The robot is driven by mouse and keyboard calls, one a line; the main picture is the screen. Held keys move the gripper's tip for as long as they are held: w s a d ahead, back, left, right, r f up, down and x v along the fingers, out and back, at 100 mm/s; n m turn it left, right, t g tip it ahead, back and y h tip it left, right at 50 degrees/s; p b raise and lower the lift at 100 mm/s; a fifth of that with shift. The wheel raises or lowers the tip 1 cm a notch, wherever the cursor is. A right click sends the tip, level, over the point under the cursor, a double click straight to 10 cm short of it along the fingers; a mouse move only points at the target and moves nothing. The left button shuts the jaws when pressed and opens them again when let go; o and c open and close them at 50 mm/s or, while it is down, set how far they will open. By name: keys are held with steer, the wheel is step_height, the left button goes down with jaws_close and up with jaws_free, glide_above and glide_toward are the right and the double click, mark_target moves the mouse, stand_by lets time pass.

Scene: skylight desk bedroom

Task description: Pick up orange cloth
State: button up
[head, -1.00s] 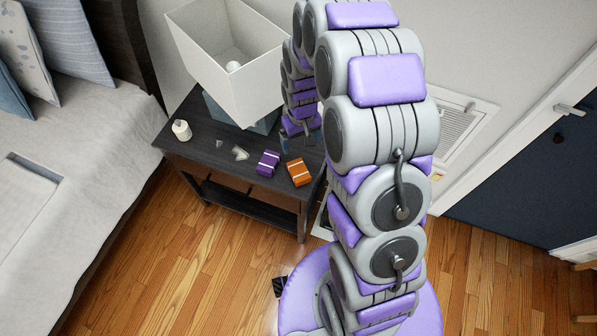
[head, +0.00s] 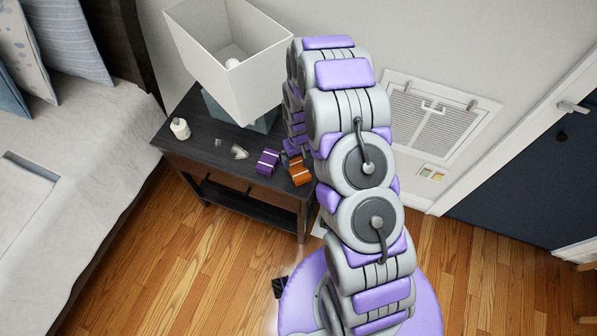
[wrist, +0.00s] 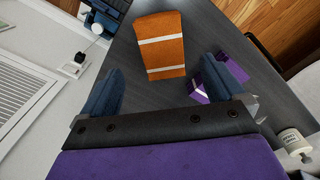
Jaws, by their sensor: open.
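The orange cloth (head: 299,172) is a folded block with pale stripes. In the wrist view the orange cloth (wrist: 161,46) stands out ahead of my gripper (wrist: 168,82). My gripper is open, its two blue fingers set wide apart and empty. The cloth is just beyond the fingertips, roughly between their lines, apart from them as far as I can tell.
A purple striped cloth (head: 267,161) lies left of the orange one, close to the right finger in the wrist view (wrist: 198,88). The nightstand (head: 215,157) also holds a small white bottle (head: 180,128) and a lamp with a white shade (head: 225,75). A bed (head: 75,160) stands left.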

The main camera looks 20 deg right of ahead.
mark_target(299, 170)
steer(key=f, duration=0.2)
steer(key=f+b, duration=0.1)
steer(key=f, duration=0.4)
steer(key=shift+s+a+f+b, duration=0.1)
steer(key=shift+s+f+b, duration=0.15)
steer(key=shift+f+b, duration=0.1)
steer(key=shift+r, duration=0.1)
steer(key=c, duration=1.1)
steer(key=shift+r, duration=0.5)
steer(key=r, duration=0.1)
steer(key=r+p, duration=0.1)
steer(key=shift+s+r, duration=0.4)
steer(key=s, duration=0.5)
steer(key=s+p, duration=0.1)
steer(key=s, duration=0.4)
steer(key=s+r+p, duration=0.1)
steer(key=s, duration=0.4)
steer(key=shift+s+a+r, duration=0.1)
steer(key=shift+a, duration=0.05)
